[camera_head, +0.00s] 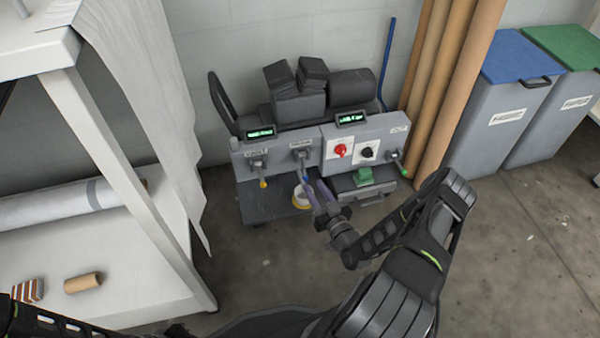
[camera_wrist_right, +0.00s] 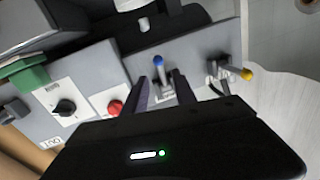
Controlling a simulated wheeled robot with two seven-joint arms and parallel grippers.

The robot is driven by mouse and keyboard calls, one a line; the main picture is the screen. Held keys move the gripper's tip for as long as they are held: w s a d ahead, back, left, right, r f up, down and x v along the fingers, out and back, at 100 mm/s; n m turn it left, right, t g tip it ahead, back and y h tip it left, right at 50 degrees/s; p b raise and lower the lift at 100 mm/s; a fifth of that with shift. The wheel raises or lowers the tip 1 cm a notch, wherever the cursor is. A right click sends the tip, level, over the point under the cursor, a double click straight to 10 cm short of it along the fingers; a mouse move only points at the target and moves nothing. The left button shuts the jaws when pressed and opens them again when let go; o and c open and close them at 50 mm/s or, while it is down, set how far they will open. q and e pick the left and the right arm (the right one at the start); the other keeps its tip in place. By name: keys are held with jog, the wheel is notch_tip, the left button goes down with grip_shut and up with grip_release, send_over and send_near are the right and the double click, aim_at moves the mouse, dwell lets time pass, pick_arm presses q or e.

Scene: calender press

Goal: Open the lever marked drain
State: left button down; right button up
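A grey control panel (camera_head: 318,150) carries several levers and knobs. The blue-tipped lever (camera_head: 304,174) hangs down at the middle; it also shows in the right wrist view (camera_wrist_right: 158,64). The yellow-tipped lever (camera_head: 262,178) is to its left, and the green-tipped lever (camera_head: 401,164) is at the panel's right end. Their labels are too small to read, so I cannot tell which is marked drain. My right gripper (camera_head: 319,194) is open in front of the blue-tipped lever, whose tip shows between the purple fingers (camera_wrist_right: 163,92). Contact is unclear. My left gripper is not visible.
A red knob (camera_head: 340,150) and black knob (camera_head: 367,152) sit right of the blue-tipped lever, above a green block (camera_head: 363,176). A white table (camera_head: 130,180) stands left; cardboard tubes (camera_head: 450,80) and a blue-lidded bin (camera_head: 505,105) stand right. Floor is clear at right.

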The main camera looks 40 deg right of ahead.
aim_at(305, 174)
jog(key=shift+w, duration=0.1)
jog(key=w+b, duration=0.1)
jog(key=w, duration=0.3)
jog(key=w+d+b, duration=0.1)
jog(key=w, duration=0.2)
jog(key=shift+f+b, duration=0.1)
jog(key=shift+b, duration=0.2)
jog(key=shift+w+d, duration=0.1)
jog(key=shift+w, duration=0.15)
jog(key=shift+c, duration=0.5)
grip_shut()
dwell(0.4)
